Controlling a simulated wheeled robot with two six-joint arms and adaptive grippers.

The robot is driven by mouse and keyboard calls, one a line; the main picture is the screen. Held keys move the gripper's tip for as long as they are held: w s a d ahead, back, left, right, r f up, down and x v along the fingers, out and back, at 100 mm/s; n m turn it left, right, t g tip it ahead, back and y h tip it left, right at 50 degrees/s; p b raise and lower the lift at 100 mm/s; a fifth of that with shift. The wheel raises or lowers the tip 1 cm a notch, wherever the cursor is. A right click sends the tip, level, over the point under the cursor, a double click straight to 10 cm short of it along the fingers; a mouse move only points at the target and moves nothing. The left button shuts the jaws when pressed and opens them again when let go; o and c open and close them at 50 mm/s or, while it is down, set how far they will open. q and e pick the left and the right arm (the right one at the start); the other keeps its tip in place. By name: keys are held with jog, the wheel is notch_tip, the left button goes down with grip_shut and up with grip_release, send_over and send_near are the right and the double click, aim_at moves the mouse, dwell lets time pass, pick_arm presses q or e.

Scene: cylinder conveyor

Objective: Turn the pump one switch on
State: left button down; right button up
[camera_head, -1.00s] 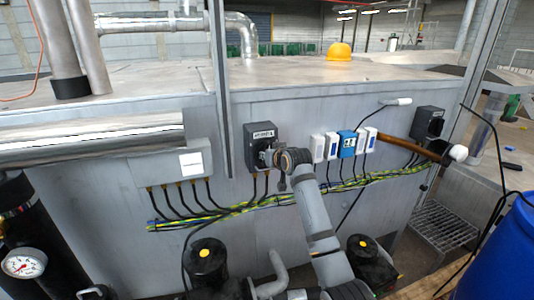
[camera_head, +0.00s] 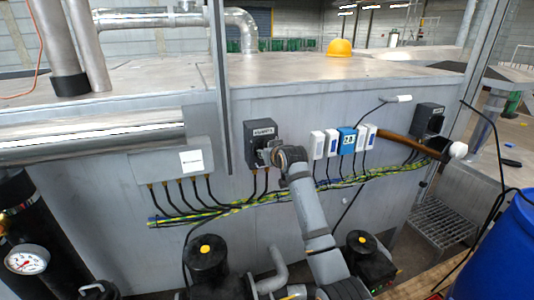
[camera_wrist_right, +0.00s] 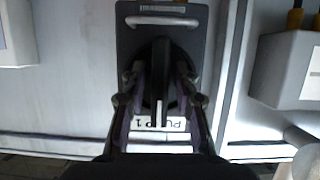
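The pump one switch (camera_head: 261,132) is a dark grey box with a white label on the metal panel, left of centre in the head view. In the right wrist view its box (camera_wrist_right: 160,20) and an upside-down "PUMP 1" label show, with a dark upright knob (camera_wrist_right: 160,75) in the middle. My right gripper (camera_head: 268,152) is at the front of the switch. In the wrist view its fingers (camera_wrist_right: 160,85) stand one on each side of the knob, with narrow gaps seeming to remain. Firm contact cannot be made out. My left gripper is not in view.
White and blue small boxes (camera_head: 347,141) sit right of the switch, and another dark switch box (camera_head: 428,118) is farther right. A grey junction box (camera_head: 182,160) is on the left. Striped cables (camera_head: 230,209) run below. A blue barrel (camera_head: 505,255) stands at lower right.

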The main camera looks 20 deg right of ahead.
jog(key=shift+o, duration=0.3)
jog(key=v, duration=1.2)
